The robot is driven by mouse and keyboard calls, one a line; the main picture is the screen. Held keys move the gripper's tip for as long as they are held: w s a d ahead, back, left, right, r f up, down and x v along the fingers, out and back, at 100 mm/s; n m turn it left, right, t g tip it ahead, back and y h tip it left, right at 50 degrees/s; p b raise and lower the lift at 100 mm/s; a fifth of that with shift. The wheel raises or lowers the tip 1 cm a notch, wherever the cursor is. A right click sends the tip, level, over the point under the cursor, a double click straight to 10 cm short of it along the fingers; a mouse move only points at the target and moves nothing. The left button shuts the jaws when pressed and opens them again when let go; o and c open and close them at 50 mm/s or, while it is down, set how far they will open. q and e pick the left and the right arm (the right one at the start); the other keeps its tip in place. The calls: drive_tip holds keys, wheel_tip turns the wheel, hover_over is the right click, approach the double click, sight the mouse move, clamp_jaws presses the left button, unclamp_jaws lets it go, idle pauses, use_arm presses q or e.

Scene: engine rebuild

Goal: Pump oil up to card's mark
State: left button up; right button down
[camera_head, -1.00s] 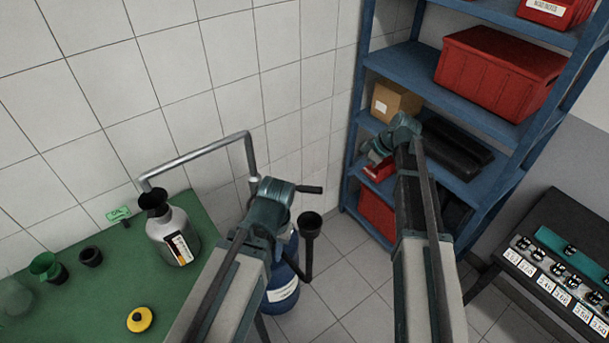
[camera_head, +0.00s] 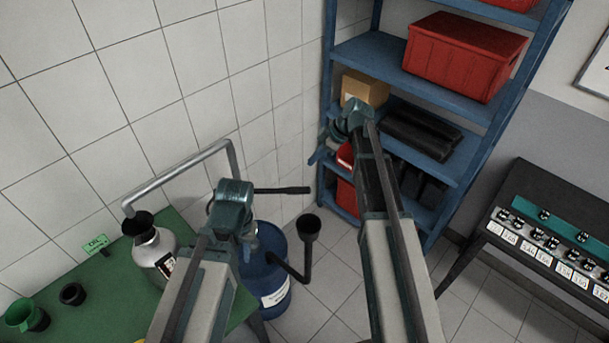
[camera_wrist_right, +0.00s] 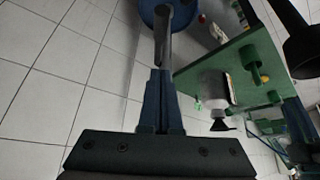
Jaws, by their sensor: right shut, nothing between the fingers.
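A silver jug (camera_head: 152,250) stands at the back of the green bench, a black funnel (camera_head: 137,223) in its neck. A card (camera_head: 165,265) on its side is partly cut off by my left arm; its mark and any oil level cannot be read. A silver pipe (camera_head: 180,171) arches from the pump over the funnel. The blue drum (camera_head: 262,285) stands beside the bench. A black pump lever (camera_head: 284,190) points right from behind my left wrist (camera_head: 234,208), which hides the left fingers. My right gripper (camera_wrist_right: 163,75) is shut and empty; in the head view it is near the shelf.
A black cup on a bent arm (camera_head: 308,228) stands right of the drum. A blue shelf (camera_head: 375,47) with red bins is behind my right arm. A dark bench (camera_head: 550,215) with labelled parts is at right. A green funnel (camera_head: 22,313) and black cup (camera_head: 72,294) sit on the green bench.

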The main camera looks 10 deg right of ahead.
drive_tip(key=b, duration=0.9)
hover_over(296, 188)
drive_tip(key=d, duration=0.1)
drive_tip(key=f, duration=0.8)
drive_tip(key=shift+s+d+f, duration=0.15)
drive_tip(key=shift+s+f, duration=0.15)
drive_tip(key=shift+f, duration=0.1)
drive_tip(key=f+b, duration=0.2)
drive_tip(key=f, duration=0.1)
drive_tip(key=shift+s+d+b, duration=0.1)
drive_tip(key=shift+d+b, duration=0.1)
drive_tip(key=shift+b, duration=0.15)
drive_tip(key=shift+d+f+b, duration=0.1)
drive_tip(key=shift+f+b, duration=0.2)
drive_tip(key=shift+f, duration=0.05)
